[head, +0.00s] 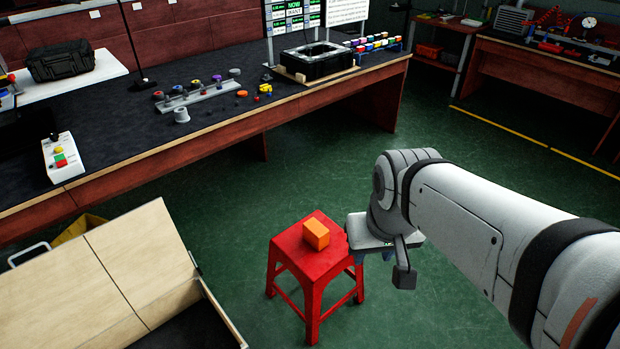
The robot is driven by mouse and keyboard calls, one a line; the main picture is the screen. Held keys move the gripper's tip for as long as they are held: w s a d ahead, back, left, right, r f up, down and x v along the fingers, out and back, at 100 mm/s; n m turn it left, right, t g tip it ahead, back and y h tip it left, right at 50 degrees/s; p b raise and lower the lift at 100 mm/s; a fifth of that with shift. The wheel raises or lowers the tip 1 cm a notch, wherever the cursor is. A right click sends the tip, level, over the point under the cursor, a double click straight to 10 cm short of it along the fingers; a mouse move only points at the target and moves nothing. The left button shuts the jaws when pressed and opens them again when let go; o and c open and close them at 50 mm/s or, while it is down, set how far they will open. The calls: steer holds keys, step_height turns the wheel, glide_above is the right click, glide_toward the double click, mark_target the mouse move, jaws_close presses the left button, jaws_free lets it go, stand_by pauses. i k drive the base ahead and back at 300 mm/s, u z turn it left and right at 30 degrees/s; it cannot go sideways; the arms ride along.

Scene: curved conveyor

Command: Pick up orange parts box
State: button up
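The orange parts box (316,234) is a small block sitting on the seat of a red plastic stool (288,247), near the seat's right side. My gripper (373,258) hangs at the end of my arm, just right of the stool as seen in the head view. The gripper is not touching the orange box. The fingertips are small and partly hidden by the arm.
A long dark-topped workbench (225,115) runs along the back, with a black tray (318,62) and small parts on it. A light wooden panel structure (130,260) stands at lower left. Green floor (470,180) is clear behind the stool and arm.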

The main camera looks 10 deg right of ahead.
mark_target(314, 232)
steer(key=u, duration=0.1)
steer(key=i, duration=0.9)
steer(key=z, duration=0.05)
